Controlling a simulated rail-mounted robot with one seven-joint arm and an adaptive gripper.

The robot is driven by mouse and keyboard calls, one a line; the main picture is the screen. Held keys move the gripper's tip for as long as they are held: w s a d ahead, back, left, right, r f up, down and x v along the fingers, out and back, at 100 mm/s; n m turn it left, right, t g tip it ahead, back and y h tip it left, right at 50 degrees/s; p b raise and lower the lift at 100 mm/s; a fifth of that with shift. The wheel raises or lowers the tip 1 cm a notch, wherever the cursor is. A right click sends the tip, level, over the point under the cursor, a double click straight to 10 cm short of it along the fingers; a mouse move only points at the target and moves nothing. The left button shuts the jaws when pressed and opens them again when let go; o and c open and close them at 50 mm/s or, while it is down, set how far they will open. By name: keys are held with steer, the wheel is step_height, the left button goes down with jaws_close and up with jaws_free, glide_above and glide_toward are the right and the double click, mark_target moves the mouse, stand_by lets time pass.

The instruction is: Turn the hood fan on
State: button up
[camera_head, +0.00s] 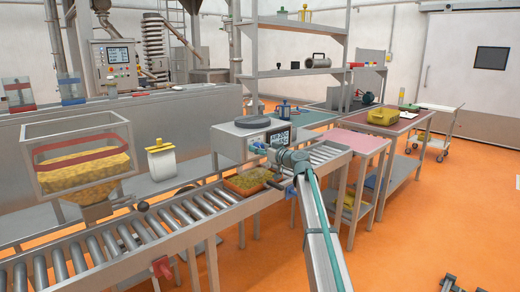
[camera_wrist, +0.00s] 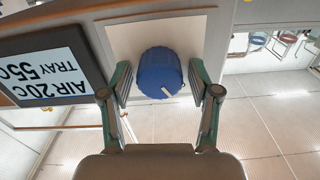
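The blue round knob (camera_wrist: 160,75) sits on a pale plate (camera_wrist: 118,30) of a grey unit in the wrist view. A short white mark shows near the knob's lower edge. My gripper (camera_wrist: 160,82) has one finger on each side of the knob, with a small gap visible on both sides, so it is open around it. In the head view, my gripper (camera_head: 268,151) is at the front of the grey box unit (camera_head: 228,140), and the knob is hard to make out there. No separate fan is clearly visible.
A dark-framed display (camera_wrist: 45,72) reading "AIR 20C TRAY 55C" upside down is left of the knob; it also shows in the head view (camera_head: 279,137). Below the unit, an orange tray (camera_head: 247,181) with yellowish contents sits on the roller conveyor (camera_head: 150,228).

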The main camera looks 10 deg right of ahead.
steer(key=c, duration=0.9)
steer(key=shift+o, duration=0.2)
steer(key=shift+m+b, duration=0.3)
steer(key=shift+b, duration=0.05)
steer(key=shift+f+m+b, duration=0.1)
steer(key=shift+m+b, duration=0.6)
steer(key=shift+m, duration=0.2)
steer(key=m+b, duration=0.1)
steer(key=m, duration=0.1)
steer(key=shift+d+m, duration=0.1)
steer(key=shift+m, duration=0.3)
steer(key=m, duration=0.3)
steer(key=shift+m, duration=1.8)
